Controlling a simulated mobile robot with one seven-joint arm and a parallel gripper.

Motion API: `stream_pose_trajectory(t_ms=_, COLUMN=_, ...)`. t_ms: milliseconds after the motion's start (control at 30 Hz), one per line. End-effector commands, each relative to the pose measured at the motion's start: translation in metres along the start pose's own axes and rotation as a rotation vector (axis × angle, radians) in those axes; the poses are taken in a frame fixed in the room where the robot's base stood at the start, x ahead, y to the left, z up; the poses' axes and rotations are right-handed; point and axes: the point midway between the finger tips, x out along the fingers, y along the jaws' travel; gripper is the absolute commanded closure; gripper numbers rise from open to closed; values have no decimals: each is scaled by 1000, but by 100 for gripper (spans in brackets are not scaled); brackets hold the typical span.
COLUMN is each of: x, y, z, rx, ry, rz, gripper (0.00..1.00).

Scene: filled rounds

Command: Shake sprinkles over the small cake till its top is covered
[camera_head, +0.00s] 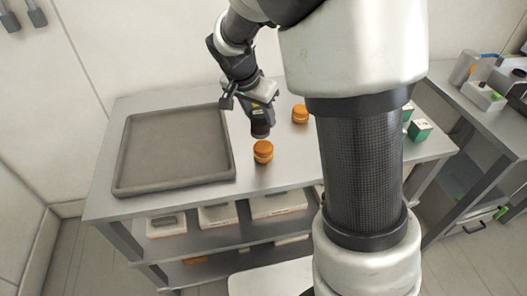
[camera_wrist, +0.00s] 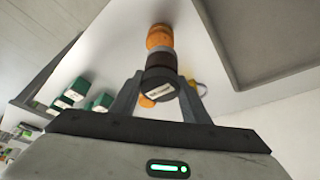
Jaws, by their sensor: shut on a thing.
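My gripper (camera_head: 256,104) is shut on a dark shaker (camera_head: 260,128) above the worktable. The shaker's grey end points down toward a small orange-brown cake (camera_head: 263,152) with a pale middle band. In the wrist view the dark shaker (camera_wrist: 160,78) sits between both fingers (camera_wrist: 160,92), and the cake (camera_wrist: 159,36) shows just beyond its grey end. I cannot tell whether they touch. No sprinkles can be made out on the cake's top. A second similar cake (camera_head: 300,114) stands farther back to the right; part of an orange thing also shows behind the shaker in the wrist view.
A large empty grey tray (camera_head: 176,187) lies on the left of the table (camera_head: 215,200). Green boxes (camera_head: 418,130) stand at the right end, partly behind my arm. A side counter (camera_head: 500,120) with equipment is at the far right. White bins (camera_head: 278,204) sit on the shelf below.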

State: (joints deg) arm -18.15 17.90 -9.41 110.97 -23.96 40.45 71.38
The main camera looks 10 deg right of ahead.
Motion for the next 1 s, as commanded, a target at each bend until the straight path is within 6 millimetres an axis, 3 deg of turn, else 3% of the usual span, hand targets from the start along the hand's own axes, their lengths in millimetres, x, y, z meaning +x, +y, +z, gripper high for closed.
stream_pose_trajectory(t_ms=300, x=5, y=13, z=-12, rx=3, ry=1, rz=-1, gripper=83)
stream_pose_trajectory(t_ms=533, x=1, y=0, z=-1, rx=-1, ry=1, rz=-3, gripper=83)
stream_pose_trajectory(t_ms=800, x=5, y=12, z=-12, rx=1, ry=0, rz=-1, gripper=83)
stream_pose_trajectory(t_ms=1000, x=1, y=0, z=-1, rx=-2, ry=1, rz=-3, gripper=83)
